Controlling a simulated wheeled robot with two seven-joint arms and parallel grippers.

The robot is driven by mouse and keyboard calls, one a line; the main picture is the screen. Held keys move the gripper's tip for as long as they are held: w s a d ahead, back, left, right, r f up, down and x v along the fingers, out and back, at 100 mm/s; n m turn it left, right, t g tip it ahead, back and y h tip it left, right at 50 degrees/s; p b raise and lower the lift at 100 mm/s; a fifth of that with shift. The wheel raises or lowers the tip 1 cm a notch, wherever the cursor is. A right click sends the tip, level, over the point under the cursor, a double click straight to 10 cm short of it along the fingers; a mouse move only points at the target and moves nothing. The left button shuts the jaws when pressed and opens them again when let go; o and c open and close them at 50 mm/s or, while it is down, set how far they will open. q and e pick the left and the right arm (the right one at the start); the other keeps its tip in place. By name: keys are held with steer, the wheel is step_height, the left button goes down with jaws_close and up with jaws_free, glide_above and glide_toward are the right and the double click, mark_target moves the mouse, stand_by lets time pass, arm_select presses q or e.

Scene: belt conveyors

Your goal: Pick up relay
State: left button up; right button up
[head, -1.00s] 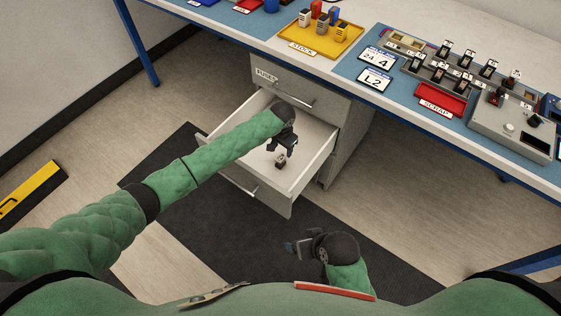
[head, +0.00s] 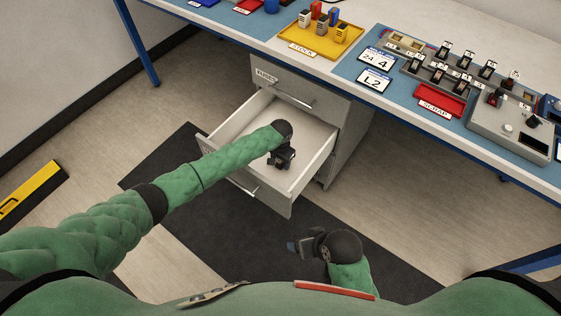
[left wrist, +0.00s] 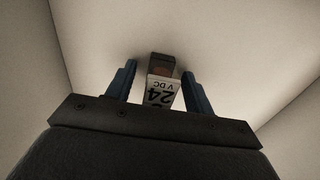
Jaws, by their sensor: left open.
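The relay (left wrist: 161,86) lies in the open drawer (head: 316,146). In the left wrist view its white label reads 24 V DC and its dark end with a brownish patch points away from me. My left gripper (head: 281,161) reaches down into the drawer. In the left wrist view the open fingers of this gripper (left wrist: 160,85) stand on both sides of the relay, with a small gap visible at each side. In the head view the gripper hides the relay. My right gripper (head: 298,246) is low in front of the drawer; I cannot tell its opening.
The drawer's walls surround my left gripper, with bare floor inside around the relay. Above is the workbench with a yellow stock tray (head: 345,38), a red scrap tray (head: 440,102) and a grey test box (head: 512,125). A closed drawer sits above the open one.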

arm_select(q)
steer(key=c, duration=1.1)
step_height(320, 180, up, 10)
steer(key=shift+r, duration=0.1)
steer(key=shift+o, duration=0.5)
